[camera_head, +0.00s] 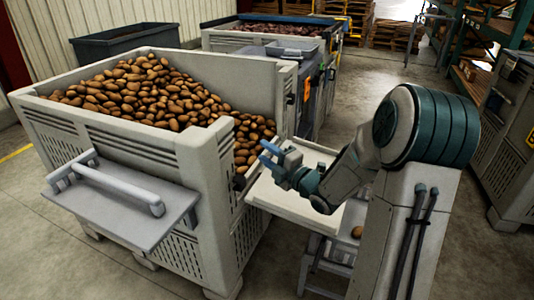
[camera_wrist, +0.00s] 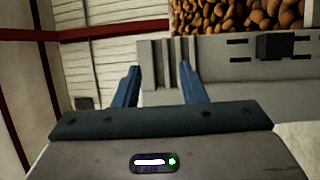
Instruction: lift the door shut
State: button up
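The door looks to be the flat grey panel (camera_head: 125,205) with a bar handle (camera_head: 118,190), on the near face of the big potato crate (camera_head: 190,150). It stands out roughly level from the crate wall, folded down. My gripper (camera_head: 268,153) is at the crate's right side, across the corner from the panel and not touching its handle. In the wrist view my gripper (camera_wrist: 159,72) has its two blue fingers well apart, with nothing held between them. A grey crate wall (camera_wrist: 230,72) lies beyond the fingers. The panel does not clearly show in the wrist view.
Brown potatoes (camera_head: 150,90) heap the crate. A pale tray (camera_head: 285,198) on a stand sits below my gripper, with one potato (camera_head: 357,232) near it. More crates (camera_head: 265,38) stand behind. Open floor (camera_head: 60,260) lies at the front left.

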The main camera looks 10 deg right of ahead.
jog(key=shift+w+a, duration=0.15)
jog(key=shift+w, duration=0.1)
grip_shut()
dwell(1.3)
grip_release()
jog(key=shift+s, duration=0.1)
